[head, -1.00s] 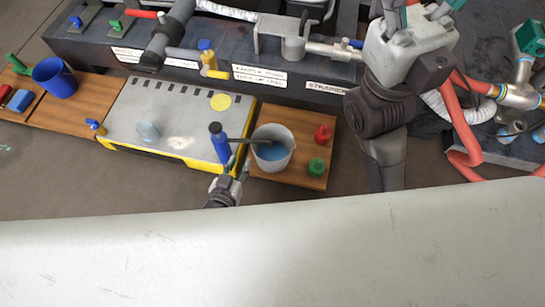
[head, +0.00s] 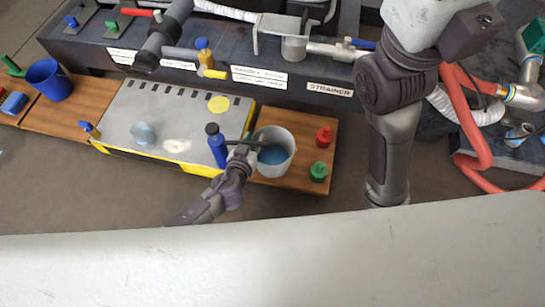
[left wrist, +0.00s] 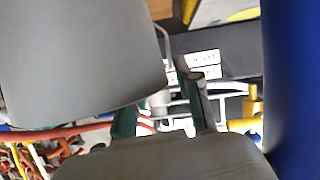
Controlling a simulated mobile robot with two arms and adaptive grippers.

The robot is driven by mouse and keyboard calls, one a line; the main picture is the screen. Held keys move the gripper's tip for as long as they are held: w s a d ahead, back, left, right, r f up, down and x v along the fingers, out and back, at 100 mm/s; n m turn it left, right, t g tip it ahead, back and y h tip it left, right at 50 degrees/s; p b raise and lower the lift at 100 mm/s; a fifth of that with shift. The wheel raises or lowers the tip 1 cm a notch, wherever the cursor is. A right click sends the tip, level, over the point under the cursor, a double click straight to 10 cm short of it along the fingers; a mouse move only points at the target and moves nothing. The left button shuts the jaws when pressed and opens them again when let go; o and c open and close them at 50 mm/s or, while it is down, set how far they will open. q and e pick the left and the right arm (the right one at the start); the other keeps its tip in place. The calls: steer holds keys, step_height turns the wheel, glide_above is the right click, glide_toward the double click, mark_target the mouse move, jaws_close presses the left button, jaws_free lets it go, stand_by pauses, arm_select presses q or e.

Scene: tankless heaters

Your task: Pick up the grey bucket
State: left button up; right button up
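The grey bucket (head: 286,162) stands upright on the right wooden board, with blue contents inside and a dark bar over its left rim. In the left wrist view, a large grey surface at upper left, apparently the bucket (left wrist: 75,60), fills much of the picture, and a thin wire shows beside it. My left gripper (head: 246,152) is at the bucket's left side, close to the rim; contact cannot be told. Its fingers (left wrist: 162,115) show apart, with background between them. My right arm is at the right, but its gripper is outside the view.
A blue bottle (head: 216,150) stands just left of my left gripper; a large blue surface (left wrist: 295,80) borders the wrist view. Red (head: 324,137) and green (head: 318,171) items sit right of the bucket. A dark labelled bench (head: 330,88) stands behind.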

arm_select(q)
jaws_close()
stand_by(0.3)
steer(key=shift+w+r, duration=0.1)
steer(key=shift+w, duration=0.05)
stand_by(0.3)
